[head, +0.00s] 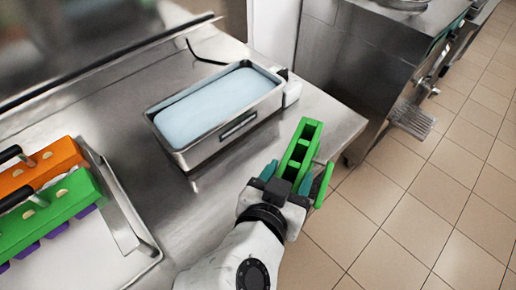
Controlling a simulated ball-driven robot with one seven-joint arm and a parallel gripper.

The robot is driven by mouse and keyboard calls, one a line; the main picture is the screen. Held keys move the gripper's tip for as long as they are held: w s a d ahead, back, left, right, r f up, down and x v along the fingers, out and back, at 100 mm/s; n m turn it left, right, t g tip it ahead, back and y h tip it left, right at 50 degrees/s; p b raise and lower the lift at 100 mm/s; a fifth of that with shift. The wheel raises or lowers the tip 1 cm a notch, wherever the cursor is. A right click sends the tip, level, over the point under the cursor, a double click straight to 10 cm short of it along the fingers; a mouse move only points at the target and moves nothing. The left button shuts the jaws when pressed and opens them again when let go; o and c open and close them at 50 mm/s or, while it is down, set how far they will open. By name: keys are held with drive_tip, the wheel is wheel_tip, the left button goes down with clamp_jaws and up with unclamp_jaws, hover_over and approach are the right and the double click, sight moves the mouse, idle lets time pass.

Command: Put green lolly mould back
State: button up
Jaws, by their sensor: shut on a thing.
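My gripper (287,178) is shut on a green lolly mould (301,147) with open square compartments. The mould points away from the gripper, held over the counter's right edge, beside the floor. A separate-looking thin green bar (323,185) shows just right of the gripper; I cannot tell how it joins the mould.
A steel bath (215,150) of pale blue liquid (218,105) stands on the steel counter, left of the held mould. Another steel machine (375,75) stands across the tiled floor (410,200).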

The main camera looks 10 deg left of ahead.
drive_tip(key=w+a, duration=0.1)
drive_tip(key=a, duration=0.1)
drive_tip(key=w+a, duration=0.2)
drive_tip(key=w+a+b, duration=0.1)
drive_tip(key=w+a, duration=0.1)
drive_tip(key=shift+a, duration=0.15)
drive_tip(key=shift+a+f, duration=0.1)
drive_tip(key=shift+f, duration=0.2)
drive_tip(key=shift+f, duration=0.1)
drive_tip(key=shift+f+b, duration=0.1)
drive_tip(key=shift+b, duration=0.2)
drive_tip(key=o, duration=1.2)
drive_tip(key=shift+o, duration=0.2)
